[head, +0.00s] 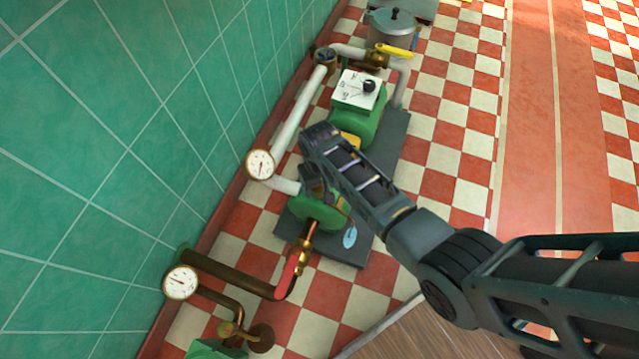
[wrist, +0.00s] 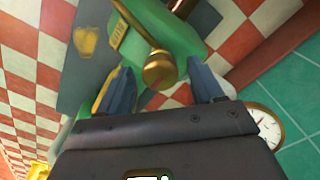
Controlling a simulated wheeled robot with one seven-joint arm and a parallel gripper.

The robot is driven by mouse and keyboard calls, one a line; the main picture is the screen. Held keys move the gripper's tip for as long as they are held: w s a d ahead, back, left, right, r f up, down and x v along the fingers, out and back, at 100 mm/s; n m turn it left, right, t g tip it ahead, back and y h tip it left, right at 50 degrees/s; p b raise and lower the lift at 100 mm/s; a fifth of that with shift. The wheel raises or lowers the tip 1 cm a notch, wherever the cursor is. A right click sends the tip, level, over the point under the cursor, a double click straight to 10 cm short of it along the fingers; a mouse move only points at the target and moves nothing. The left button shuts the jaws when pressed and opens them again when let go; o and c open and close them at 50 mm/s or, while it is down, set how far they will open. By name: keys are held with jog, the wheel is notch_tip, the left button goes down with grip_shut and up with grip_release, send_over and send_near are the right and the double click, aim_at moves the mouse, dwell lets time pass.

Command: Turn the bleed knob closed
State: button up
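A small round brass knob (wrist: 157,72), which looks like the bleed knob, shows in the wrist view at the end of a brass stem in front of the green pump body (wrist: 180,38). My gripper (wrist: 161,66) is open, with one blue-grey finger to each side of the knob and a visible gap on both sides. I cannot tell how deep the knob sits between the fingertips. In the head view my arm reaches over the green pump (head: 318,211), and my wrist hides the knob.
Dial gauges (head: 260,164) (head: 180,282) stand by the tiled wall (head: 130,110). Behind are a white panel with a black selector (head: 369,86) and a yellow lever (head: 396,51). Checkered floor (head: 450,120) at right is clear.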

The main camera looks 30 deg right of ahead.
jog(key=c, duration=1)
jog(key=shift+o, duration=0.2)
jog(key=shift+m, duration=0.4)
jog(key=m+p, duration=0.2)
jog(key=m, duration=0.1)
jog(key=shift+r+m, duration=0.1)
jog(key=shift+m, duration=0.3)
jog(key=m+p, duration=0.1)
jog(key=m, duration=0.3)
jog(key=shift+a+m+p, duration=0.1)
jog(key=shift+m+p, duration=0.2)
jog(key=shift+p, duration=0.05)
jog(key=m+p, duration=0.1)
jog(key=m, duration=0.3)
jog(key=shift+w, duration=0.1)
jog(key=m, duration=0.4)
jog(key=shift+m, duration=0.3)
